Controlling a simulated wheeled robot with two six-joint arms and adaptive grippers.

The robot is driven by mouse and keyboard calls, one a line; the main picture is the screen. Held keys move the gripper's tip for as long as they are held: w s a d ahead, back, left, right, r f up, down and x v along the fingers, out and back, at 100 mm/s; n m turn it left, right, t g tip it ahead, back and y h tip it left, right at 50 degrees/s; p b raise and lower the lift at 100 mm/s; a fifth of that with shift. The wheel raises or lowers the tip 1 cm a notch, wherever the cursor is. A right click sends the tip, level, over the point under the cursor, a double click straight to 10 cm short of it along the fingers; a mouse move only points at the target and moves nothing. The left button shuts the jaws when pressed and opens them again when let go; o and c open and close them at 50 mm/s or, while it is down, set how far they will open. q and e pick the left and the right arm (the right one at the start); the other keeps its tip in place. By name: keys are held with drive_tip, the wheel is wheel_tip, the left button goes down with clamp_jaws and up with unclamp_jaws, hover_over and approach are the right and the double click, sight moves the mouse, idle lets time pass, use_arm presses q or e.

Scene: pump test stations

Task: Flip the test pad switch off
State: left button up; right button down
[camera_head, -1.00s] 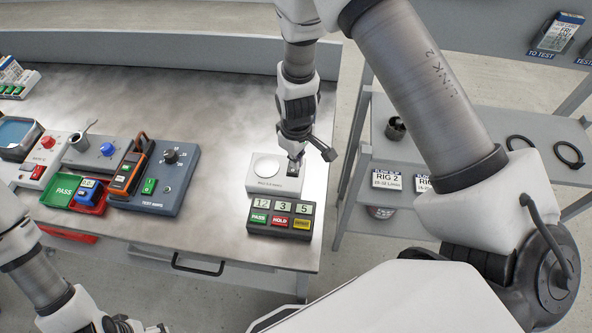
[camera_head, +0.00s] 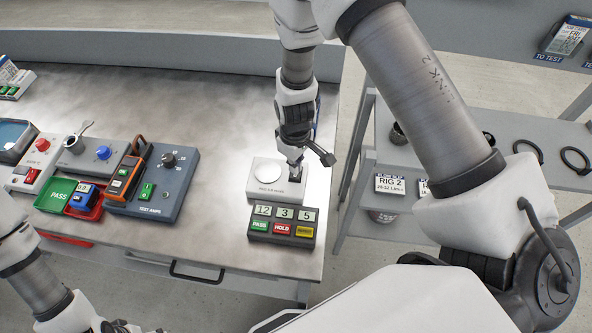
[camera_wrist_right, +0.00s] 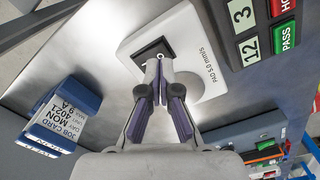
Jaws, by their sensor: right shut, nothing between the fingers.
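The test pad (camera_head: 262,193) is a white block with a round pale disc, near the right end of the bench. It is marked "PAD 5.0 mm/s" in the right wrist view (camera_wrist_right: 196,52). Its black switch (camera_wrist_right: 146,53) sits in a dark recess beside the disc. My right gripper (camera_wrist_right: 160,62) is shut and empty, its fingertips at the switch, touching or very near it. In the head view my right gripper (camera_head: 296,174) hides most of the switch, and I cannot tell which way it is tipped. My left arm is at lower left; its fingers are not clear.
A dark display box (camera_head: 283,237) with PASS, HOLD and a yellow button adjoins the pad. A blue-grey test unit (camera_head: 178,200) and a red tray (camera_head: 86,212) stand at left. A job card holder (camera_wrist_right: 68,112) is near the gripper. A grey shelf (camera_head: 465,122) stands right.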

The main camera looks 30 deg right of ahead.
sight(295, 176)
drive_tip(key=shift+w, duration=0.1)
drive_tip(key=shift+f, duration=0.1)
idle(0.4)
drive_tip(key=shift+f+b, duration=1.15)
drive_tip(key=shift+f, duration=0.2)
idle(0.4)
wheel_tip(295, 176, up, 7)
drive_tip(key=p, duration=0.5)
drive_tip(key=shift+r+p, duration=0.1)
drive_tip(key=shift+p, duration=0.2)
idle(0.4)
